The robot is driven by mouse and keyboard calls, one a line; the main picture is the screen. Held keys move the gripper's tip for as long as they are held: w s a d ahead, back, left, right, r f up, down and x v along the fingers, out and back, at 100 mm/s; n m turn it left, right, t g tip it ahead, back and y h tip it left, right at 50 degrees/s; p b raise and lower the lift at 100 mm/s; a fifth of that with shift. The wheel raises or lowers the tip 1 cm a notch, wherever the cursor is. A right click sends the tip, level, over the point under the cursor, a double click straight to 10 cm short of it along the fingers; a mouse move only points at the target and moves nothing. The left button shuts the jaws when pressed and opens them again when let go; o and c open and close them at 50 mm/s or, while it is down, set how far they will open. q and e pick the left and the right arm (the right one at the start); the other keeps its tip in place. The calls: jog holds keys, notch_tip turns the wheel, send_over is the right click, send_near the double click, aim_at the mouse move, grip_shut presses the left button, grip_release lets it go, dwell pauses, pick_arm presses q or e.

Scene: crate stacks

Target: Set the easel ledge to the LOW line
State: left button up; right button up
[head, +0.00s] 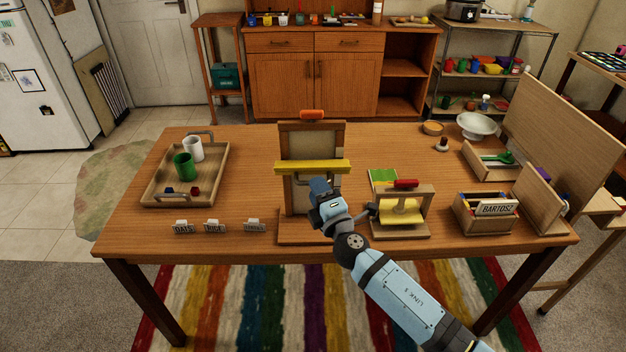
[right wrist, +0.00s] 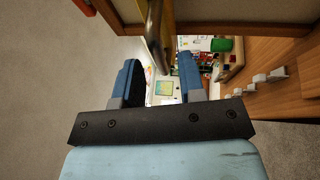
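The easel (head: 297,199) stands upright near the middle of the table, with a pale panel in a wooden frame. Its yellow ledge (head: 290,167) crosses the panel at about mid-height. A grey metal bar handle is just below the ledge; it shows in the right wrist view (right wrist: 157,55). My right gripper (head: 322,186) is in front of the easel, just below the ledge, and hides part of the handle and lower panel. In the right wrist view its blue fingers (right wrist: 160,78) are apart, with the handle in line with the gap. I cannot make out a LOW line. My left gripper is out of view.
A stamp-like press (head: 405,184) with a red top stands close right of the easel. A tray with cups (head: 218,184) is at left, with small label cards (head: 214,227) in front. A box labelled BARTOSZ (head: 472,224) is at right. Table between tray and easel is clear.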

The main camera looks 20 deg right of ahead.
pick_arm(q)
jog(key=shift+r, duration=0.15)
pick_arm(e)
jog(key=w, duration=0.2)
jog(key=shift+w+a+r, duration=0.2)
jog(key=shift+w, duration=0.2)
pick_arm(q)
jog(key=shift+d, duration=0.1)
pick_arm(e)
jog(key=shift+c, duration=0.5)
grip_shut()
pick_arm(q)
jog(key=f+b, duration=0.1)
jog(key=b, duration=0.2)
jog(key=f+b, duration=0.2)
jog(key=b, duration=0.2)
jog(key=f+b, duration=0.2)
jog(key=b, duration=0.1)
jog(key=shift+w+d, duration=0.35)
pick_arm(e)
notch_tip(320, 180, down, 10)
